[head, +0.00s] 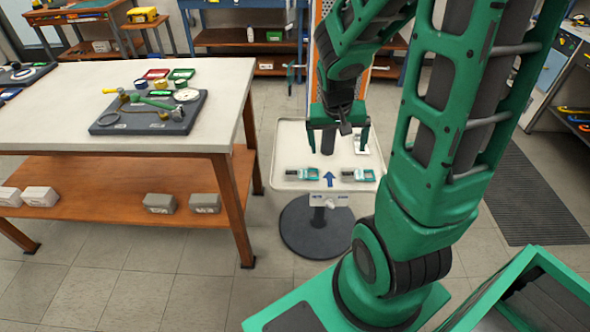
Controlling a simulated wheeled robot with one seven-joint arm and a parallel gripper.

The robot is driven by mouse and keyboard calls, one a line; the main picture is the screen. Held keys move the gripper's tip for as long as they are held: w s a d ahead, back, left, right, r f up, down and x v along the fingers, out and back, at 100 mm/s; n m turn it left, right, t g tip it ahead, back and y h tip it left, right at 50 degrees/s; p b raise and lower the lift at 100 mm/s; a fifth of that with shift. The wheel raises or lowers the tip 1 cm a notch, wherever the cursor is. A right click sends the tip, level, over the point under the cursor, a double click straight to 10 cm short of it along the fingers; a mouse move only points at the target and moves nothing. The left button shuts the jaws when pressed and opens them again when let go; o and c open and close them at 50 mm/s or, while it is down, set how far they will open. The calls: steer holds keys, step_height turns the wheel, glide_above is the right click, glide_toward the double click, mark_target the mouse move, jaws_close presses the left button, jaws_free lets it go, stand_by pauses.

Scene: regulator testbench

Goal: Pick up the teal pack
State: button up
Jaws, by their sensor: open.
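Two small packs with teal parts lie on a pale round-cornered tray stand (275,160). The left pack (303,174) and the right pack (358,175) lie on either side of a blue arrow mark near the tray's front edge. They look much alike at this size, and I cannot tell which one the task means. My gripper (337,150) points down over the tray, its two green fingers wide apart and nothing between them. It appears above and behind the packs, apart from both. Its exact height is hard to tell.
A white-topped wooden workbench (75,80) stands left of the tray stand, holding a dark board (150,118) with a gauge and fittings. Grey boxes (160,203) sit on its lower shelf. A dark floor mat (535,200) lies at right. Floor around the stand's round base is clear.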

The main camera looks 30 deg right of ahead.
steer(key=w+f+t, duration=0.1)
steer(key=w+f, duration=0.6)
steer(key=f, duration=0.1)
steer(key=t, duration=0.2)
glide_toward(297, 172)
steer(key=shift+d+x, duration=0.15)
steer(key=shift+x, duration=0.65)
steer(key=shift+d+x, duration=0.15)
steer(key=shift+x, duration=0.7)
steer(key=shift+a+x, duration=0.15)
steer(key=shift+x, duration=1.1)
steer(key=shift+a+x, duration=0.15)
steer(key=shift+x, duration=1.05)
steer(key=shift+w, duration=0.15)
steer(key=c, duration=1.1)
